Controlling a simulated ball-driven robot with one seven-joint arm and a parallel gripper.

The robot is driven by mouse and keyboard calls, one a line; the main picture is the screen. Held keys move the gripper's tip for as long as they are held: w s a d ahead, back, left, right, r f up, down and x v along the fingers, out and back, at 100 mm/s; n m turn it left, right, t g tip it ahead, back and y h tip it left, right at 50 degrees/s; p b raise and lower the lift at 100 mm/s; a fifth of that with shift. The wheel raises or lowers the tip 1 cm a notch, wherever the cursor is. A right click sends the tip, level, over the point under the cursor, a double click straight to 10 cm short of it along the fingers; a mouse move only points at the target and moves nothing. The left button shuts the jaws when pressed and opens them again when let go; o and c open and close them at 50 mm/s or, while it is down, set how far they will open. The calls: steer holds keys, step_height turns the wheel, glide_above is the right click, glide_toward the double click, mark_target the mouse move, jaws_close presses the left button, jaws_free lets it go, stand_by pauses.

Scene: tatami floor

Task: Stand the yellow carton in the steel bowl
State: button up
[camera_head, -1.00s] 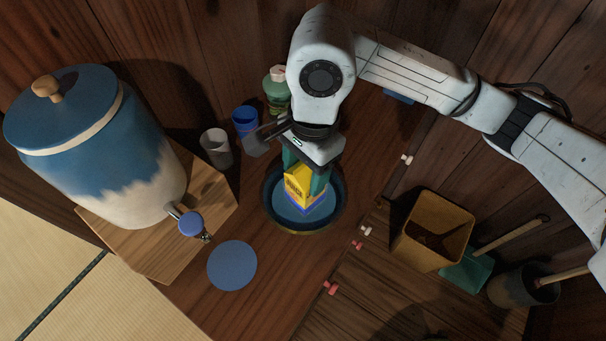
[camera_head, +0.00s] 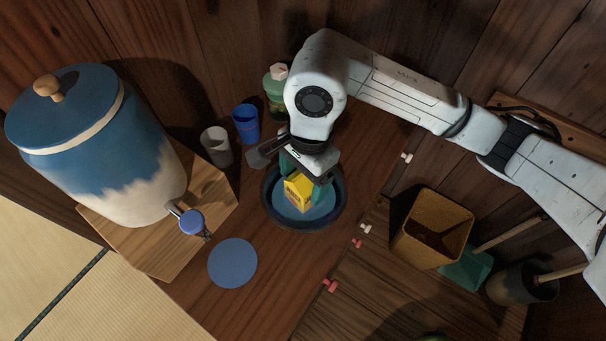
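The yellow carton (camera_head: 298,189) is held roughly upright inside the rim of a round, dark-rimmed bowl (camera_head: 272,211) with a blue inside. My gripper (camera_head: 304,178) has teal fingers and comes down from above, with a finger on either side of the carton. The fingers appear shut on it. The carton's lower end is over or on the bowl's inner floor; I cannot tell whether it touches.
A blue cup (camera_head: 246,124), a grey cup (camera_head: 216,147) and a green bottle (camera_head: 275,92) stand behind the bowl. A blue disc (camera_head: 232,263) lies in front. A large blue-and-white dispenser (camera_head: 100,150) is left. A yellowish bin (camera_head: 432,230) is right.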

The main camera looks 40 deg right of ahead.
steer(key=shift+o, duration=0.4)
steer(key=shift+r, duration=0.1)
steer(key=shift+r+p, duration=0.15)
steer(key=shift+p, duration=0.2)
steer(key=r, duration=0.4)
steer(key=d+r+b, duration=0.1)
steer(key=r, duration=0.6)
steer(key=shift+d+r, duration=0.2)
steer(key=shift+r, duration=0.15)
